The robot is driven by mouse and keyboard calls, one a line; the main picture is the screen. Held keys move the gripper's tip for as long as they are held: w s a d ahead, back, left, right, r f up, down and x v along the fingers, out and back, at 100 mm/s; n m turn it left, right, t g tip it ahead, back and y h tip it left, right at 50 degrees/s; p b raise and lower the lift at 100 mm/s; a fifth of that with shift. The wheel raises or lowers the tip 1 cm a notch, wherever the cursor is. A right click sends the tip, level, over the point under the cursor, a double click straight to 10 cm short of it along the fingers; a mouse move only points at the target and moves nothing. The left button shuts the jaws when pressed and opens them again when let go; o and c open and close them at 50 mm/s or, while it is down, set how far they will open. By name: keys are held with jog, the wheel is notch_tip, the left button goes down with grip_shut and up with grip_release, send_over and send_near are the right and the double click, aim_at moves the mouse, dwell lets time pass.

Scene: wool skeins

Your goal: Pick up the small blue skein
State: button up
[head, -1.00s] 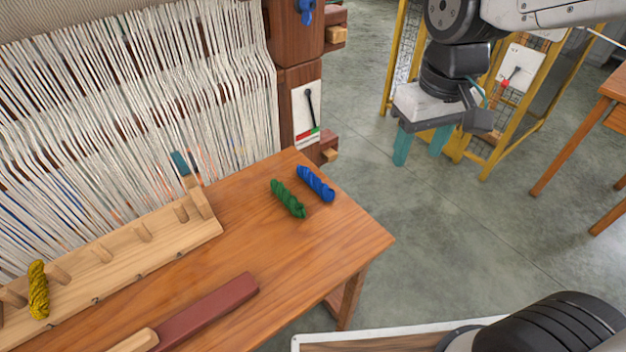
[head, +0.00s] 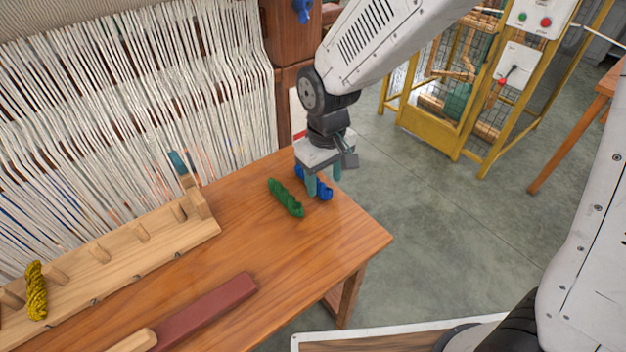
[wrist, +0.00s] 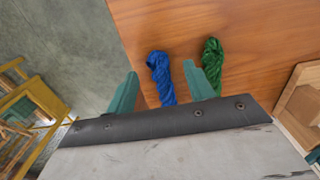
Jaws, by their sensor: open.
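The small blue skein (head: 325,191) lies on the wooden table near its far right corner, partly hidden behind my gripper's fingers in the head view. My gripper (head: 324,189) is open, with its teal fingers pointing down over the skein. I cannot tell how high the fingertips are above the table. The gripper holds nothing.
A green skein (head: 286,198) lies just left of the blue one; in the wrist view it (wrist: 212,62) is close by the right finger. A pegged wooden rack (head: 120,255) holds a yellow skein (head: 37,290). A dark red bar (head: 208,312) lies in front. The loom (head: 140,110) stands behind.

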aim_at(325, 188)
jog(key=shift+d+f, duration=0.1)
jog(key=shift+f, duration=1.45)
jog(key=c, duration=1)
jog(key=shift+r, duration=0.1)
jog(key=shift+c, duration=0.2)
